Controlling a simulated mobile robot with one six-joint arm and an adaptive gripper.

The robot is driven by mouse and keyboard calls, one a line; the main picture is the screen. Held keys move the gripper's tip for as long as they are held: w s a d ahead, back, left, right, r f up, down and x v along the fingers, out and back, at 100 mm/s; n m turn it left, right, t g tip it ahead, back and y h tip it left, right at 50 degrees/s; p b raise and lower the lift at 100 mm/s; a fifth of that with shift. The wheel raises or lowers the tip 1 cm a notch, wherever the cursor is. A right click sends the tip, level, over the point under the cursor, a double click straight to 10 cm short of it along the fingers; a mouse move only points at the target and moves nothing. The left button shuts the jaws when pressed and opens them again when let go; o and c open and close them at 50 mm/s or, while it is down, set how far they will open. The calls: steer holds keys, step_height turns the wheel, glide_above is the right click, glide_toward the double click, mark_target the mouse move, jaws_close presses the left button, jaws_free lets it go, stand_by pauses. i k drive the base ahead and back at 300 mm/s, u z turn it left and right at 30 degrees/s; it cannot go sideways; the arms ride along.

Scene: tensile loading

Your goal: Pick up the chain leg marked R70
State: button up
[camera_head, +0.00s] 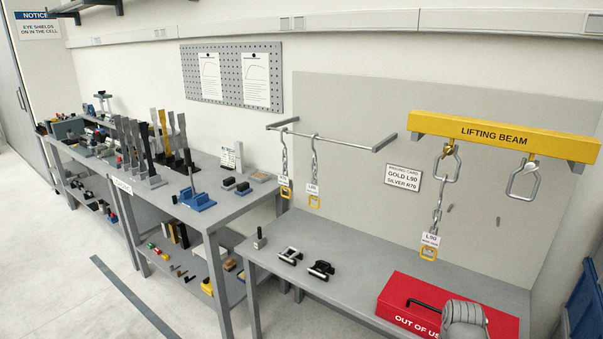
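Two chain legs hang from a metal rail on the back panel. The left chain leg (284,160) and the right chain leg (314,165) each have a white tag and a yellow end link. Their tags are too small to read surely, so I cannot tell which is R70. A third chain leg (437,205) hangs from the left hook of the yellow lifting beam (500,136); its tag (430,239) reads L90. The beam's right shackle (523,182) hangs empty. A grey rounded part at the bottom right looks like my arm; my gripper's fingers do not show.
A rigging card (402,177) reads gold L90, silver R70. A red box (395,310) marked out of use stands on the grey bench (345,275), partly hidden. Two black clamp-like parts (320,270) lie left of it. A crowded bench (225,205) stands further left.

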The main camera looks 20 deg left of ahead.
mark_target(283, 179)
steer(key=k, duration=0.65)
steer(key=u, duration=0.45)
steer(key=i, duration=2.3)
steer(key=z, duration=0.35)
